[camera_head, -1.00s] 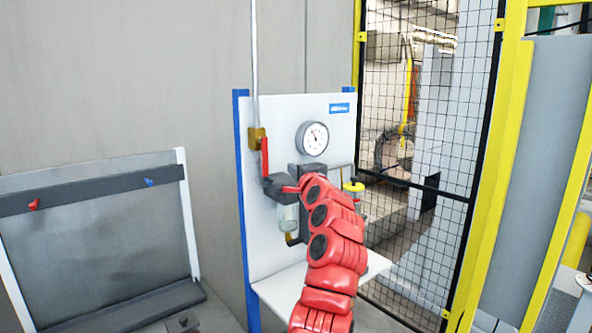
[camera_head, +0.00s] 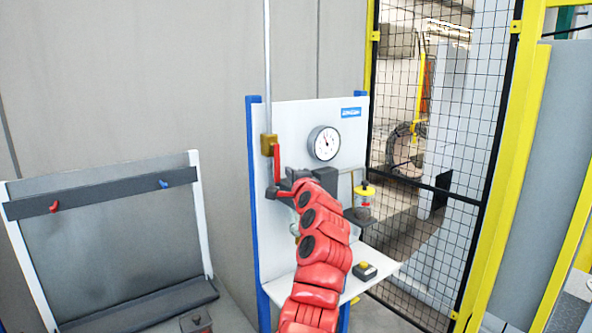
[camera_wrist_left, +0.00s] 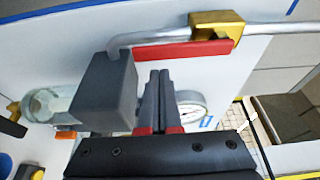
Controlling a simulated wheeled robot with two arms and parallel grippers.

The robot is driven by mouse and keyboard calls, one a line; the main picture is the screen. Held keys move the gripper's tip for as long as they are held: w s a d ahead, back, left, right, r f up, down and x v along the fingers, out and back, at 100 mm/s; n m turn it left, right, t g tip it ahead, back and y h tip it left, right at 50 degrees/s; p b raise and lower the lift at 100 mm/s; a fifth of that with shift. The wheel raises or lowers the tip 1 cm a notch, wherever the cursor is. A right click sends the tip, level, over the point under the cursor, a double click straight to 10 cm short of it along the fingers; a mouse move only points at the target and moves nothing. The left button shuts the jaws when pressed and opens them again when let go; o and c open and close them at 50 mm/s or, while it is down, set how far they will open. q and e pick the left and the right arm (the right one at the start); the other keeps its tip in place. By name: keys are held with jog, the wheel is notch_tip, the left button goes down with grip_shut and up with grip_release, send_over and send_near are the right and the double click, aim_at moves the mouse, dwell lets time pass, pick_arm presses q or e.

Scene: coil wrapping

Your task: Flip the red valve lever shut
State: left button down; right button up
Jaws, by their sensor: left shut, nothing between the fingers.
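The red valve lever (camera_head: 277,163) hangs down along the pipe from the brass valve body (camera_head: 267,144) on the white panel. In the left wrist view the red lever (camera_wrist_left: 180,50) runs lengthwise beside the pipe, from the brass valve (camera_wrist_left: 216,28) toward a dark grey block (camera_wrist_left: 105,92). My left gripper (camera_head: 284,187) is at the lever's lower end in the head view, close to it. In the left wrist view its fingers (camera_wrist_left: 158,78) are together, empty, with their tips just short of the lever; I cannot tell whether they touch. My right gripper is not in view.
A round gauge (camera_head: 324,143) sits on the panel right of the lever. A yellow-topped cup (camera_head: 364,196) and a push-button box (camera_head: 364,271) are to the right of my arm. A wire-mesh fence (camera_head: 425,120) stands behind. A grey rack (camera_head: 105,245) is at left.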

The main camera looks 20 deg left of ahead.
pick_arm(q)
jog(key=shift+s+a, duration=0.25)
jog(key=shift+s, duration=0.2)
jog(key=shift+p, duration=0.35)
jog(key=shift+s+a+m+p, duration=0.15)
jog(key=shift+m+p, duration=0.15)
jog(key=shift+s+m+p, duration=0.1)
jog(key=shift+m+p, duration=0.2)
jog(key=shift+p, duration=0.1)
